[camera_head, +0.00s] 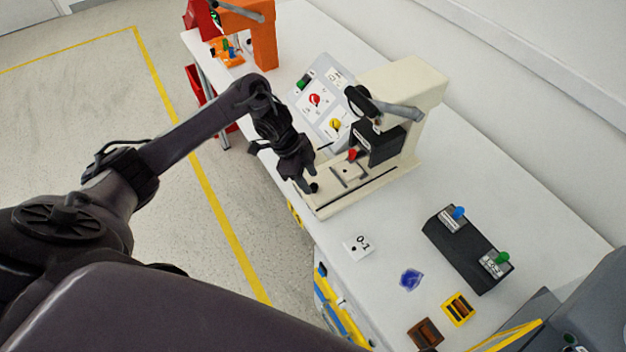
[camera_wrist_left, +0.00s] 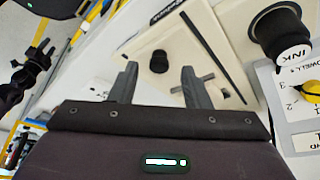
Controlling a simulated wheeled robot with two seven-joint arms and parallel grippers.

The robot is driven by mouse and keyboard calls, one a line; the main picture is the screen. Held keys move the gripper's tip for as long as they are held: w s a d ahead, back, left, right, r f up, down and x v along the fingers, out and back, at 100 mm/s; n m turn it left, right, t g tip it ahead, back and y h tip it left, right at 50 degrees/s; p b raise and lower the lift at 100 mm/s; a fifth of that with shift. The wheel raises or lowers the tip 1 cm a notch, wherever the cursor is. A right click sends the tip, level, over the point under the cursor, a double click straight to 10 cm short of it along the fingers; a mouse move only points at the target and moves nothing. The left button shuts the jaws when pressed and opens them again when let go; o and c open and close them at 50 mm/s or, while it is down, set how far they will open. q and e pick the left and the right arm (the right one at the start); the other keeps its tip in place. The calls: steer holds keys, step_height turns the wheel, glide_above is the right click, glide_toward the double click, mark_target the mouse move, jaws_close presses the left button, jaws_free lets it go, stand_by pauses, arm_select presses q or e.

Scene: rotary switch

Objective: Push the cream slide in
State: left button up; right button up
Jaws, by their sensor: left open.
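The cream machine (camera_head: 425,82) stands on the white bench, with its flat cream slide (camera_head: 335,197) reaching toward the bench's front edge. A black knob (camera_wrist_left: 159,61) stands up from the slide's plate in the left wrist view; it also shows at the slide's near end in the head view (camera_head: 314,188). My left gripper (camera_head: 305,184) is at that end, close to the knob. In the left wrist view its two fingers (camera_wrist_left: 158,84) are apart, with the knob just beyond and between their tips. Whether a finger touches the knob I cannot tell. My right gripper is not seen.
A grey panel (camera_head: 311,112) with red and yellow knobs stands left of the machine. A black box (camera_head: 466,252) with blue and green knobs, a small white card (camera_head: 358,247) and small trays lie to the right. The bench between card and machine is clear.

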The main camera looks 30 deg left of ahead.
arm_select(q)
steer(key=shift+x, duration=0.9)
steer(key=shift+d+f, duration=0.15)
steer(key=shift+f, duration=0.05)
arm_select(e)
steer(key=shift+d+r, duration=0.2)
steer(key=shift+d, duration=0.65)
